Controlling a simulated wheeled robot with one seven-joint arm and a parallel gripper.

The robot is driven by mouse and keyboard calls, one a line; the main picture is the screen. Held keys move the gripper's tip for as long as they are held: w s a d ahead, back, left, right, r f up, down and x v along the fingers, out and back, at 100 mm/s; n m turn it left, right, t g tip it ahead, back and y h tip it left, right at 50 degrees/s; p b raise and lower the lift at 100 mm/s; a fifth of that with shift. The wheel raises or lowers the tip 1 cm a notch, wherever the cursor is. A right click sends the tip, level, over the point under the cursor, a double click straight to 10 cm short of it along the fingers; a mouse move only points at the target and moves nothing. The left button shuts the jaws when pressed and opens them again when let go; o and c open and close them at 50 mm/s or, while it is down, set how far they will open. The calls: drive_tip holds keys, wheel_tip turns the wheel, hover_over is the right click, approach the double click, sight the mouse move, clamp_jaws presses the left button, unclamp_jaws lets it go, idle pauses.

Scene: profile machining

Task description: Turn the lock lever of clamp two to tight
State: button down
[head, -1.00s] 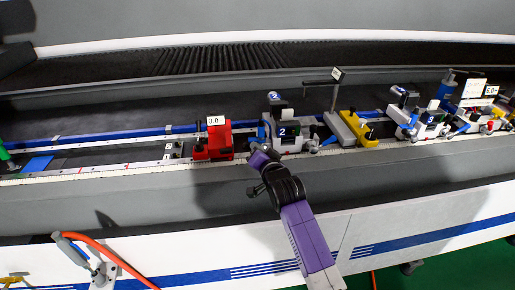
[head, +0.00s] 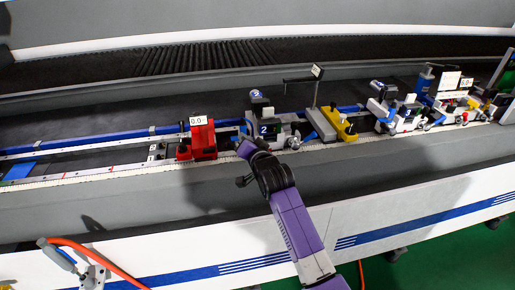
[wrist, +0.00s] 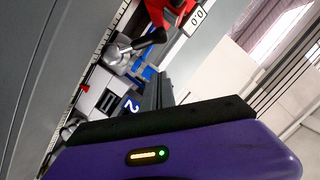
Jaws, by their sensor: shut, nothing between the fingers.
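Clamp two (head: 267,131) is a grey and white block with a dark "2" label, on the rail right of the red stop (head: 203,140). It also shows in the wrist view (wrist: 106,98), its "2" label turned sideways. There, a silver lever with a black grip (wrist: 150,38) sticks out at the clamp's side towards the red stop. I cannot tell its lock setting. My gripper (head: 244,150) is shut and empty, just in front of clamp two's lower left. Any contact is unclear.
A yellow block (head: 342,128) stands right of clamp two, with another clamp (head: 400,115) beyond. A thin post with a sign (head: 316,85) rises behind. The grey front ledge (head: 120,207) is clear. An orange hose (head: 100,255) hangs at lower left.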

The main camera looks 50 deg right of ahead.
drive_tip(key=b+v, duration=0.3)
drive_tip(key=v, duration=0.7)
drive_tip(key=shift+r, duration=0.15)
drive_tip(key=s+a+r+n+t, duration=0.3)
drive_tip(key=s+a+n+t, duration=0.1)
drive_tip(key=s+a+n, duration=0.15)
drive_tip(key=s+a+f+n+g+y, duration=0.1)
drive_tip(key=s+a, duration=0.4)
drive_tip(key=s, duration=0.6)
drive_tip(key=s+a+f+n+g+y, duration=0.1)
drive_tip(key=s+a+f+n+y, duration=0.2)
drive_tip(key=s, duration=0.8)
drive_tip(key=s+a+f+n+g+y, duration=0.1)
drive_tip(key=s+a+f+n+y, duration=0.1)
drive_tip(key=s+a+f, duration=0.3)
drive_tip(key=s+a+n+b, duration=0.1)
drive_tip(key=s+a, duration=0.3)
drive_tip(key=s, duration=0.2)
drive_tip(key=shift+n+g+y, duration=0.3)
drive_tip(key=shift+n, duration=0.05)
